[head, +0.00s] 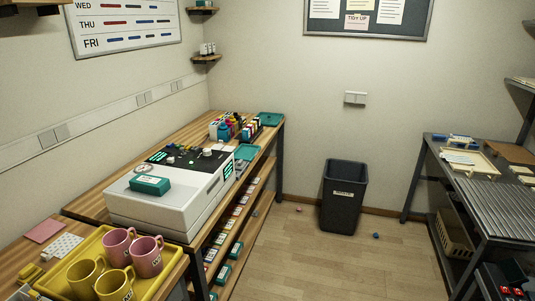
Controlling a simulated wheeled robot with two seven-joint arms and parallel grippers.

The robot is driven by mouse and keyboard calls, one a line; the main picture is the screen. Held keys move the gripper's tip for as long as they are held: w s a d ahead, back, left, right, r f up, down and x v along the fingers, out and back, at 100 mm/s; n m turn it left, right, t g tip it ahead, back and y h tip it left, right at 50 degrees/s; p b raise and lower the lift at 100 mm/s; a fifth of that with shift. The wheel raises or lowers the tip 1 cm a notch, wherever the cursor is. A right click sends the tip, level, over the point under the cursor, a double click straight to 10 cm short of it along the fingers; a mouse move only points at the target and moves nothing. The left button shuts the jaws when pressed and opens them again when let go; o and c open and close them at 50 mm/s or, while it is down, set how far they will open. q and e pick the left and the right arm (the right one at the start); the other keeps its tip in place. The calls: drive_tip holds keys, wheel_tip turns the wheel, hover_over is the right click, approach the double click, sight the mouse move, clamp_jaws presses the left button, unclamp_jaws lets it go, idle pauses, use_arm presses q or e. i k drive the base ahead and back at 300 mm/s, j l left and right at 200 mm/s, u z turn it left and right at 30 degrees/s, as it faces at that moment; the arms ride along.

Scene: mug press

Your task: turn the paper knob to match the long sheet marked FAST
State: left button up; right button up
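A white machine with a black top panel (180,185) stands on the wooden bench at the left. Several small knobs and buttons sit on its panel, among them a pale knob (207,153). I cannot tell which one is the paper knob or how it is set, as the labels are too small to read. A sheet marked FAST cannot be made out. A teal box (150,185) rests on top of the machine's near end. Neither of my grippers is in view.
A yellow tray (172,262) with pink and yellow mugs stands in front of the machine. Coloured bottles (222,128) stand behind it. A black bin (343,200) stands by the far wall. A metal-topped bench (495,205) is at the right. The middle floor is mostly clear.

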sight(206, 152)
drive_tip(key=i+l, duration=0.15)
drive_tip(key=i, duration=0.45)
drive_tip(key=i+l+z, duration=0.1)
drive_tip(key=i, duration=0.45)
drive_tip(key=i+l, duration=0.25)
drive_tip(key=i, duration=0.35)
drive_tip(key=i+l+u, duration=0.15)
drive_tip(key=i+u, duration=0.3)
drive_tip(key=i+l+u, duration=0.2)
drive_tip(key=u, duration=0.2)
drive_tip(key=i+l+u, duration=0.25)
drive_tip(key=u, duration=0.2)
drive_tip(key=i+l+u, duration=0.2)
drive_tip(key=l+u, duration=0.25)
drive_tip(key=i+l+u, duration=0.1)
drive_tip(key=l+u, duration=0.3)
drive_tip(key=l, duration=0.15)
